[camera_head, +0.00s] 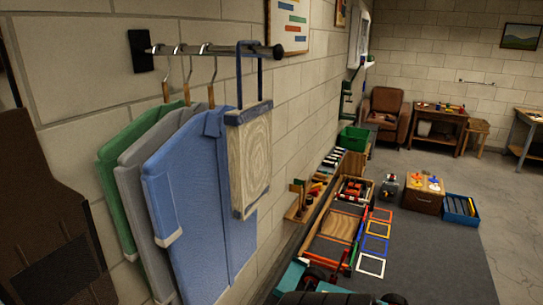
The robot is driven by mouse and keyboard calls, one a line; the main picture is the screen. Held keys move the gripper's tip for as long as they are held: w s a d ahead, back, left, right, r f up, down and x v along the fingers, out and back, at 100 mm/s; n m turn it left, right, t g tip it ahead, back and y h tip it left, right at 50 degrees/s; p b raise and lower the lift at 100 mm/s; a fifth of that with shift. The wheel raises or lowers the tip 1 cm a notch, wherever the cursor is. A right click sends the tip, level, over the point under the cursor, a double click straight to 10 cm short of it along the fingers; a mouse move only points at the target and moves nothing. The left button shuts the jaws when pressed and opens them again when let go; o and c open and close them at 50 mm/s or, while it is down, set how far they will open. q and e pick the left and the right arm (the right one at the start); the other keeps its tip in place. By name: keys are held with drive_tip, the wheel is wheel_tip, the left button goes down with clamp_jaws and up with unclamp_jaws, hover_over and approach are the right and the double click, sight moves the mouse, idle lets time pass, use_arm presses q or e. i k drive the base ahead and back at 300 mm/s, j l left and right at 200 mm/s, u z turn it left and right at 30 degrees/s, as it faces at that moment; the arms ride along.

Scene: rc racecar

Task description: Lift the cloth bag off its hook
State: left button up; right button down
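The cloth bag (249,160) hangs near the right end of a dark wall rail (222,49). It has a pale, wood-grain-like patterned panel with blue edging. Its blue strap (239,75) loops over the rail, just left of the round knob (278,52) at the rail's end. The bag hangs roughly upright, its left side against the blue shirt. Neither of my grippers can be made out in the head view.
A blue shirt (200,190), a grey one (133,180) and a green one (111,165) hang on hangers left of the bag. A brick wall (195,22) stands behind. Toys and crates cover the floor to the right. An armchair (386,112) stands farther back.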

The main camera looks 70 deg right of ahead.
sight(249, 127)
drive_tip(key=k+z, duration=0.15)
drive_tip(key=z, duration=0.3)
drive_tip(key=k+z, duration=0.1)
drive_tip(key=z, duration=0.3)
drive_tip(key=k+l+z, duration=0.1)
drive_tip(key=z, duration=0.35)
